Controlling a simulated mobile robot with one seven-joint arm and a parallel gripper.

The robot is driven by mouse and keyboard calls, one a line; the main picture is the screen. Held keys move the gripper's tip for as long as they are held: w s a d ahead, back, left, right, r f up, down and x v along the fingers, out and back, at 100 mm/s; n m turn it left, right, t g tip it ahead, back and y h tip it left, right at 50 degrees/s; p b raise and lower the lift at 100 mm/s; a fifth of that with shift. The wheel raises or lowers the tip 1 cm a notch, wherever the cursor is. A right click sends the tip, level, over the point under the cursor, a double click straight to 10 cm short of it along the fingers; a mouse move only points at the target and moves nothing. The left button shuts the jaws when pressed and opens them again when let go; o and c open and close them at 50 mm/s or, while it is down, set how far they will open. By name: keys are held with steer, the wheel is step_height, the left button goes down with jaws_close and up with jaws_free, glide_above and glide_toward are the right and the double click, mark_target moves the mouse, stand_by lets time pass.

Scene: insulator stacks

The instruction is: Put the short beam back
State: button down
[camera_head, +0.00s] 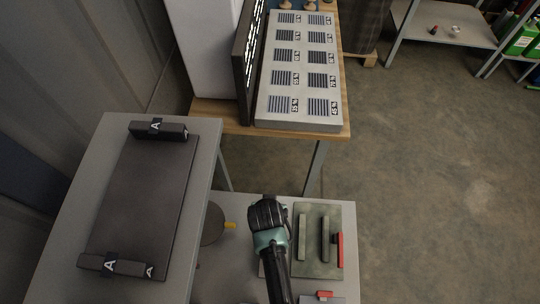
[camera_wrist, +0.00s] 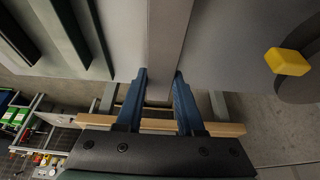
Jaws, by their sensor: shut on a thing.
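My gripper (camera_head: 268,215) is over the low grey table, just left of the beam board. In the wrist view its blue fingers (camera_wrist: 161,75) are shut on a plain grey beam (camera_wrist: 168,35), which runs up between them and out of the top edge. Most of this beam is hidden by my arm in the head view, so I cannot tell its length. The greenish board (camera_head: 318,270) carries a pale upright-lying bar (camera_head: 302,238), a darker bar (camera_head: 325,238) and a red piece (camera_head: 340,252) at its right side.
A dark round thing (camera_head: 212,225) with a yellow tab (camera_head: 230,225) is left of my gripper. A taller grey stand (camera_head: 205,160) with a dark plate (camera_head: 145,200) is at left. A wooden table (camera_head: 338,120) with a patterned panel stands behind. The floor at right is clear.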

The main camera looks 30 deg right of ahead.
steer(key=shift+f, duration=0.2)
steer(key=c, duration=0.5)
jaws_free()
steer(key=shift+r, duration=0.2)
steer(key=p+v, duration=0.1)
steer(key=v, duration=1.1)
